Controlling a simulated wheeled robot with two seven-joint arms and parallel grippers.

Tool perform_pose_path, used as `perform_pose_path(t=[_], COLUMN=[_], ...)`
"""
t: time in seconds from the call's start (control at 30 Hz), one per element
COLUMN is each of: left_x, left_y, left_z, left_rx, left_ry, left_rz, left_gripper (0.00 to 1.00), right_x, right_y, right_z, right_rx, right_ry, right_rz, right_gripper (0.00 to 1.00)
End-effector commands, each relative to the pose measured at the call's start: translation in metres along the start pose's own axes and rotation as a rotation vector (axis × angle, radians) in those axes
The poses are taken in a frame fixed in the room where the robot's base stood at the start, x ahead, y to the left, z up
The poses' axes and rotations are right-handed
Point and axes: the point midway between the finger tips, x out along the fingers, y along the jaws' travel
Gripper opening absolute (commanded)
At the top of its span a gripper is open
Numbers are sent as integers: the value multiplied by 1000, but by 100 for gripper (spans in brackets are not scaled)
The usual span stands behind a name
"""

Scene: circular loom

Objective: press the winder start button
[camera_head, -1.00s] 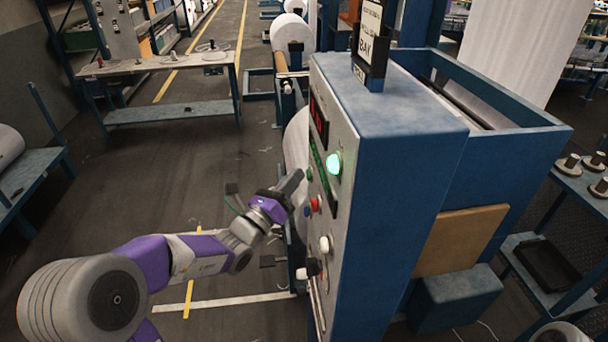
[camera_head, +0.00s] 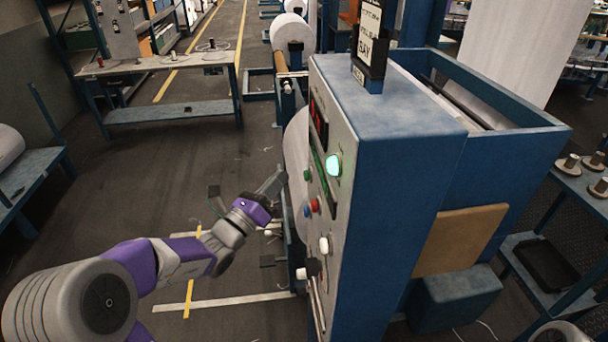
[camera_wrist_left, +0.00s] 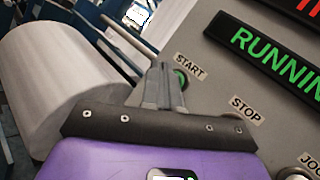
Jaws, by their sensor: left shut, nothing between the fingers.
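The grey control panel of the blue winder cabinet (camera_head: 400,130) faces left in the head view. The green start button (camera_head: 307,175) is on it, above a red button (camera_head: 315,205) and a blue one. In the left wrist view the green button (camera_wrist_left: 181,80) sits under the START label, partly hidden behind my fingers. My left gripper (camera_head: 280,176) is shut and empty, its fingertips (camera_wrist_left: 161,70) pointing at the panel beside the start button. In the head view a gap shows between fingertips and button. The display (camera_wrist_left: 275,50) reads RUNNING in green.
A white roll (camera_head: 296,150) stands behind the panel. The floor left of the cabinet is open up to a workbench (camera_head: 160,68).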

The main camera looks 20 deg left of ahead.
Motion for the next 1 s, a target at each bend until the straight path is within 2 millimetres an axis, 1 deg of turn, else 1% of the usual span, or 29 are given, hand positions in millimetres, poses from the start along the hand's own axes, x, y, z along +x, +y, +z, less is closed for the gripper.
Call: perform_pose_path(t=[0.2, 0.33, 1.0], left_x=[-16, -21, -21], left_y=[11, 15, 15], left_z=[12, 15, 16], left_rx=[3, 1, 0], left_ry=[-1, 0, 1], left_rz=[2, 1, 0], left_gripper=[0, 0, 0], right_x=[-2, -3, -3], right_y=[-1, -1, -1], right_z=[0, 0, 0], right_rx=[0, 0, 0], right_ry=[0, 0, 0], right_rz=[0, 0, 0], right_gripper=[57, 57, 57])
